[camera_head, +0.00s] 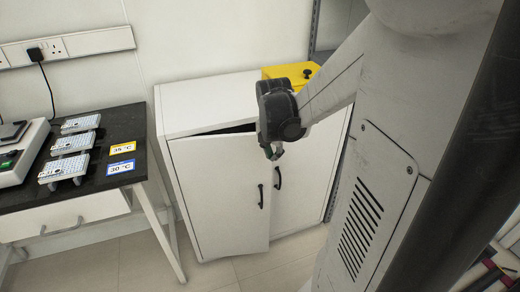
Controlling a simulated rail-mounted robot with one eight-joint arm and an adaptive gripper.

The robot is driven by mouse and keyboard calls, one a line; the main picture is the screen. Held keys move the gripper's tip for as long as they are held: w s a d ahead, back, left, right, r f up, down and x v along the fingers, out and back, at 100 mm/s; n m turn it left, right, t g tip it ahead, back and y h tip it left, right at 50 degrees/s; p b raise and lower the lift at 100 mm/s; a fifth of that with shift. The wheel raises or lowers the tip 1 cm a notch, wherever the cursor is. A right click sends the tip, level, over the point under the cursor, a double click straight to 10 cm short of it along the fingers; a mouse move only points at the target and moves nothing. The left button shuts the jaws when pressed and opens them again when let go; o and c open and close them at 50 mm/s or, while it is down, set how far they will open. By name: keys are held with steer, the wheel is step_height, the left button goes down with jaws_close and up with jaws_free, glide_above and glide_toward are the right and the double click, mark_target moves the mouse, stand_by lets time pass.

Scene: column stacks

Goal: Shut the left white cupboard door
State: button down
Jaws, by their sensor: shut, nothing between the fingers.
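The white cupboard (205,100) stands against the wall in the middle of the head view. Its left door (217,200) is slightly open: a dark gap shows along its top edge, widening toward the right. A black handle (261,196) sits near that door's right edge. The right door (307,185) looks closed and has its own black handle (278,177). My gripper (274,155) is shut and empty. It is in front of the cupboard's upper part, near the left door's upper right corner; I cannot tell whether it touches the door. My wrist hides part of the cupboard top.
A yellow box (290,72) sits on the cupboard top at the right. A dark bench (118,132) with several white racks and temperature labels stands close on the left, its white leg (162,232) near the cupboard. The floor (225,272) in front is clear.

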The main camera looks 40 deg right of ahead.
steer(key=r+m, duration=0.1)
steer(key=m, duration=0.6)
steer(key=m+t, duration=0.2)
steer(key=m, duration=1.8)
glide_above(268, 161)
steer(key=s+a, duration=0.1)
steer(key=s, duration=0.1)
steer(key=shift+w+a+f+b, duration=0.1)
steer(key=shift+f+b, duration=0.15)
steer(key=shift+f, duration=1.4)
steer(key=shift+w+a+f+b, duration=0.1)
steer(key=shift+f+b, duration=0.1)
steer(key=shift+f, duration=1.4)
